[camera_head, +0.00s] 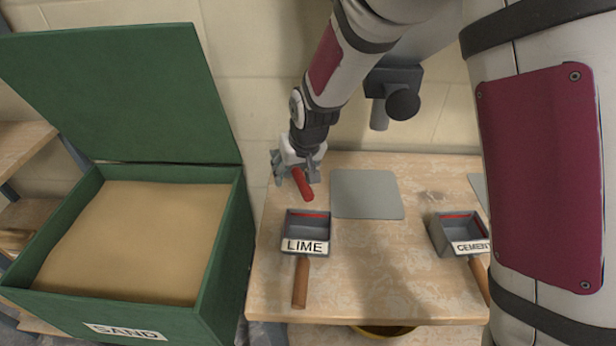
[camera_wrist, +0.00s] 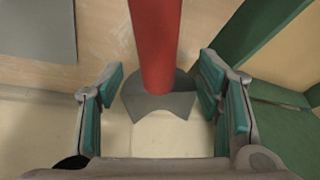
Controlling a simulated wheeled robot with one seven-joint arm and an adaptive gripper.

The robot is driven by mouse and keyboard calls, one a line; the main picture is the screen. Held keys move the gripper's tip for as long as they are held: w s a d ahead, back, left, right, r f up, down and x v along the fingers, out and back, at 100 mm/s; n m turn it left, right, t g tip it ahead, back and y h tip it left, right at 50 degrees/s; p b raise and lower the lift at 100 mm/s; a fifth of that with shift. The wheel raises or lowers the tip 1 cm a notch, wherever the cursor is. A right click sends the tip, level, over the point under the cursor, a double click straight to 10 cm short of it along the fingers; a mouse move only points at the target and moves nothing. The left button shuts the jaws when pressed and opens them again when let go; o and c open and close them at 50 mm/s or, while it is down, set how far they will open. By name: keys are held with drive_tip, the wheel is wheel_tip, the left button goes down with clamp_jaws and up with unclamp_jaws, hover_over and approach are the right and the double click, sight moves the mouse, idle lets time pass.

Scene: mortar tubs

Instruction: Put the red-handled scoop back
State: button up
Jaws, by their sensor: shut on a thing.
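My gripper (camera_head: 300,165) is above the back left part of the wooden table in the head view. It is shut on the red-handled scoop, whose red handle (camera_head: 302,184) sticks out below the jaws. In the wrist view the red handle (camera_wrist: 155,40) runs between the two teal-padded fingers of my gripper (camera_wrist: 160,92). A grey part (camera_wrist: 158,98), seemingly the scoop's metal, shows at the handle's end. The scoop's full shape is hidden in the head view.
A green SAND box (camera_head: 215,265) with its lid (camera_head: 110,95) open stands left. The table (camera_head: 360,280) holds a LIME scoop (camera_head: 306,245), a CEMENT scoop (camera_head: 455,235) and a bare grey mat (camera_head: 366,195). Another grey mat (camera_head: 477,185) is partly hidden by my arm.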

drive_tip(key=shift+w+d, duration=0.2)
drive_tip(key=shift+d, duration=0.35)
drive_tip(key=shift+w+d, duration=0.2)
drive_tip(key=shift+d, duration=0.45)
clamp_jaws()
drive_tip(key=shift+w+d, duration=0.2)
drive_tip(key=shift+d, duration=0.25)
drive_tip(key=shift+s+f, duration=0.15)
drive_tip(key=shift+f, duration=1.7)
drive_tip(key=shift+o, duration=2.1)
unclamp_jaws()
drive_tip(key=shift+a+f, duration=0.1)
drive_tip(key=o, duration=1.1)
drive_tip(key=shift+r, duration=0.2)
